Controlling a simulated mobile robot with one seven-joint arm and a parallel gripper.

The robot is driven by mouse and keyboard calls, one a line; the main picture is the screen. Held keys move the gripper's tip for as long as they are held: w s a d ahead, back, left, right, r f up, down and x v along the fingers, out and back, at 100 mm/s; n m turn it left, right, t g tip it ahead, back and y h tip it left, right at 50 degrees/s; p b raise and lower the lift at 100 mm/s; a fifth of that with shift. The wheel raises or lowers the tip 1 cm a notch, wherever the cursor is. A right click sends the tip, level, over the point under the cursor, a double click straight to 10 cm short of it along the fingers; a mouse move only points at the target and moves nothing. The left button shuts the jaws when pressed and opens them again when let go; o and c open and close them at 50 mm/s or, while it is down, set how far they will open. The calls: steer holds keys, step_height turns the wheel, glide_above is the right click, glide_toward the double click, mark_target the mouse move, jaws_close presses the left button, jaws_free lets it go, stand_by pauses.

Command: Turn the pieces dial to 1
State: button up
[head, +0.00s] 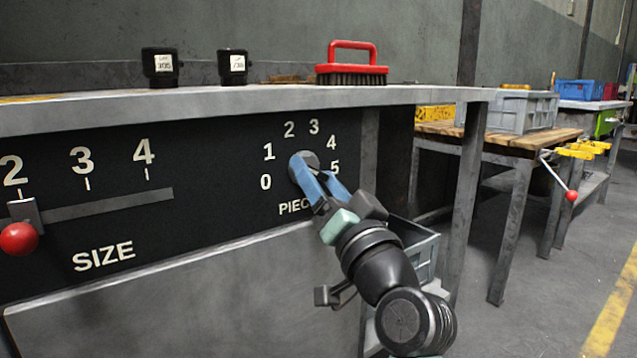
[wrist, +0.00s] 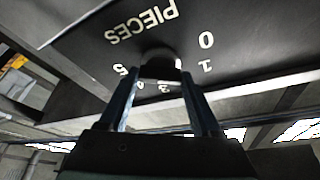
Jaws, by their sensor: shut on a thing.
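In the wrist view the dial (wrist: 161,58) shows between the fingers, and the panel's lettering appears upside down.
A size slider with a red ball knob (head: 19,238) is at the panel's left. Two black pots (head: 160,68) and a red brush (head: 352,66) stand on the shelf above. A grey bin (head: 418,250) is behind my arm. A wooden table (head: 500,135) stands to the right.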

steer(key=o, duration=1.4)
steer(key=p+v, duration=0.4)
steer(key=v, duration=0.9)
steer(key=shift+d, duration=0.1)
steer(key=s+a+r+n+t+h+p, duration=0.1)
steer(key=a+r+p, duration=0.1)
steer(key=r+p, duration=0.65)
steer(key=s+a+r+n+t+h+p, duration=0.1)
steer(key=a+r+n+p, duration=0.15)
steer(key=r, duration=1.15)
steer(key=s+r+m+t+h+p, duration=0.15)
steer(key=s+r+p, duration=0.3)
steer(key=r, duration=0.45)
steer(key=s+r+t+h+p, duration=0.25)
steer(key=r+p, duration=0.25)
steer(key=r, duration=0.4)
steer(key=s+r+t+h+p, duration=0.1)
steer(key=s+r+h+p, duration=0.25)
steer(key=r, duration=0.45)
steer(key=shift+y, duration=0.35)
steer(key=r+p, duration=1.1)
steer(key=p, duration=0.1)
steer(key=r+p, duration=2.3)
steer(key=r, duration=0.1)
steer(key=shift+a+p, duration=0.35)
steer(key=shift+p, duration=0.05)
